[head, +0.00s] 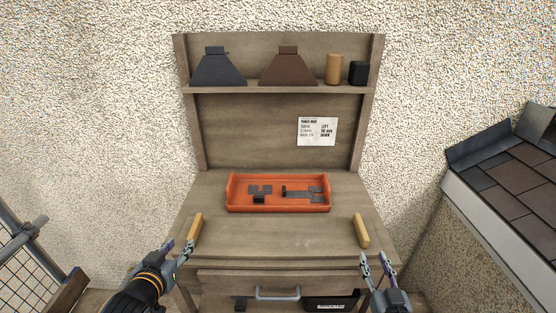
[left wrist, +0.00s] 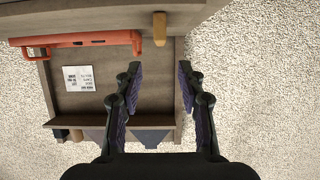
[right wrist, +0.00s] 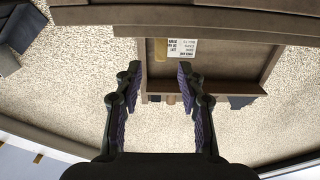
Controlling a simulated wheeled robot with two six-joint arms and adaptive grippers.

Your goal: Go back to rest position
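My left gripper (head: 177,256) is at the front left of the wooden workbench, near a short yellow-tan wooden block. In the left wrist view its two fingers (left wrist: 160,88) stand apart with nothing between them. My right gripper (head: 377,265) is at the front right edge of the bench, below a second tan block. In the right wrist view its fingers (right wrist: 160,88) also stand apart and hold nothing. Both grippers are in front of the bench and clear of the orange tray (head: 278,207).
The workbench (head: 290,238) carries the tray of dark metal parts and two tan blocks (head: 195,229) (head: 361,230). A drawer handle (head: 277,294) is below. A tiled roof (head: 510,180) stands right, a mesh frame (head: 22,245) left.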

